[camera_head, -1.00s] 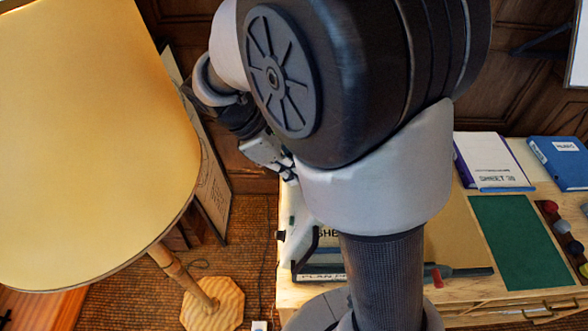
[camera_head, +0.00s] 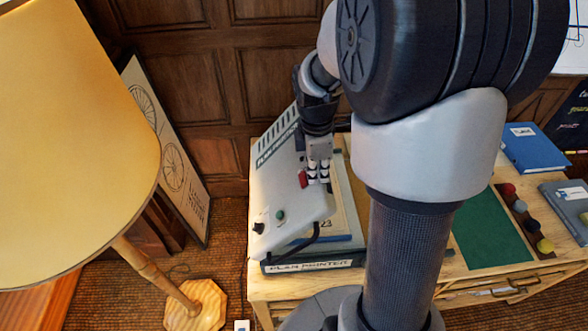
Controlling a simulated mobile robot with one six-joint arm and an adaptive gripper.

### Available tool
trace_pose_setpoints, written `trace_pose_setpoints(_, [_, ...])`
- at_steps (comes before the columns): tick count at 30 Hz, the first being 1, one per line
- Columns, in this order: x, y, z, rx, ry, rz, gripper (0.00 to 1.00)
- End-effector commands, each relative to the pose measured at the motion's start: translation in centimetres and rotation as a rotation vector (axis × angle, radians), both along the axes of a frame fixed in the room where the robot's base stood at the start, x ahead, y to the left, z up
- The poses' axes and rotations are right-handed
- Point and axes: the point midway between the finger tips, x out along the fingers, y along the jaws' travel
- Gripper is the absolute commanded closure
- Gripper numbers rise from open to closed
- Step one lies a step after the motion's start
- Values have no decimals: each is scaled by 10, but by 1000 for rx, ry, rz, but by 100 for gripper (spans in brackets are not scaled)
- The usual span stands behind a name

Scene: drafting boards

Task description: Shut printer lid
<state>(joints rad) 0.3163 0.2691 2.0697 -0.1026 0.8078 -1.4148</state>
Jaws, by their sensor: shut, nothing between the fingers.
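The plan printer (camera_head: 310,266) stands at the left end of the wooden table. Its light grey lid (camera_head: 285,185) is raised and tilted over the base, with a gap at the front where sheets and a dark bracket show. The lid carries a red tab (camera_head: 303,179) on its right edge and a green and a black knob near its front. My gripper (camera_head: 318,180) is shut and empty, pointing down at the lid's right edge, just right of the red tab. I cannot tell whether it touches the lid. My arm hides the area right of the printer.
A framed drawing (camera_head: 165,150) leans on the panelled wall behind. Right of my arm, the table holds a green mat (camera_head: 490,232), a blue binder (camera_head: 538,148) and several coloured knobs.

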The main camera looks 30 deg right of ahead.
Motion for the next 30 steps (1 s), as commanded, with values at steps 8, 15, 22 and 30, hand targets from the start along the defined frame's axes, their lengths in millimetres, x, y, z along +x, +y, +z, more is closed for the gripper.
trace_pose_setpoints(8, [-29,-67,-57,75,-26,-5,100])
trace_pose_setpoints(15, [-50,-117,-118,179,-72,-14,100])
trace_pose_setpoints(22, [-61,-145,-174,328,-134,-1,100])
trace_pose_setpoints(30, [-67,-162,-221,323,-131,5,100])
